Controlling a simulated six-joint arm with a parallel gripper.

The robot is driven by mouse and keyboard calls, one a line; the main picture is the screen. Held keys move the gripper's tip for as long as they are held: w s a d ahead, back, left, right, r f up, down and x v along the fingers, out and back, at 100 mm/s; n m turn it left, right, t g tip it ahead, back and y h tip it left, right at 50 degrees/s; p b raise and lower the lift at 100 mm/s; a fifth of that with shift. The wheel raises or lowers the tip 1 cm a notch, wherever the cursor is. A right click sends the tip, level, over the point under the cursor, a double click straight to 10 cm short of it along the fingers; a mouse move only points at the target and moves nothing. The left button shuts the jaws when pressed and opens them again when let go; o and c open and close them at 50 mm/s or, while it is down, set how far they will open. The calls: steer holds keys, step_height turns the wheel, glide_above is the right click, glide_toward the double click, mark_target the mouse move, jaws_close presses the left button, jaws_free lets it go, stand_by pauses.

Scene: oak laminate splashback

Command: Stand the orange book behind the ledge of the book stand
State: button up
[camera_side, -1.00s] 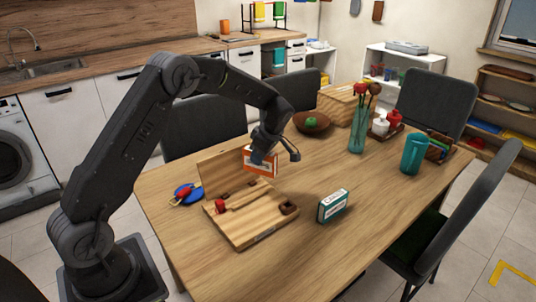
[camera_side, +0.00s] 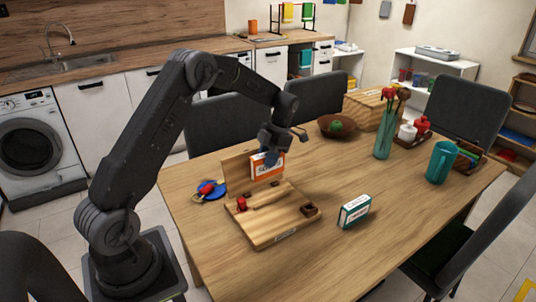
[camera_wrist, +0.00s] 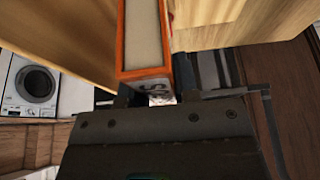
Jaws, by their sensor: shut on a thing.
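The orange book (camera_side: 267,167) is upright in my gripper (camera_side: 270,155), its orange and white cover facing the side camera. My gripper is shut on its upper part. In the wrist view the book (camera_wrist: 145,40) shows its page edge and orange cover edges, pinched at the gripper (camera_wrist: 150,95). The wooden book stand (camera_side: 275,230) lies on the table, with a raised back board (camera_side: 234,165) and a ledge (camera_side: 268,198) across it. The book is at the back board, behind the ledge in the side view. Whether its lower edge touches the stand is unclear.
A brown bowl (camera_side: 338,127), a teal vase (camera_side: 383,143) and a teal mug (camera_side: 441,162) stand farther back. The table's front right is clear.

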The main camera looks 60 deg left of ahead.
steer(key=shift+f, duration=3.95)
steer(key=shift+f, duration=0.55)
steer(key=o, duration=1.1)
steer(key=shift+r, duration=4)
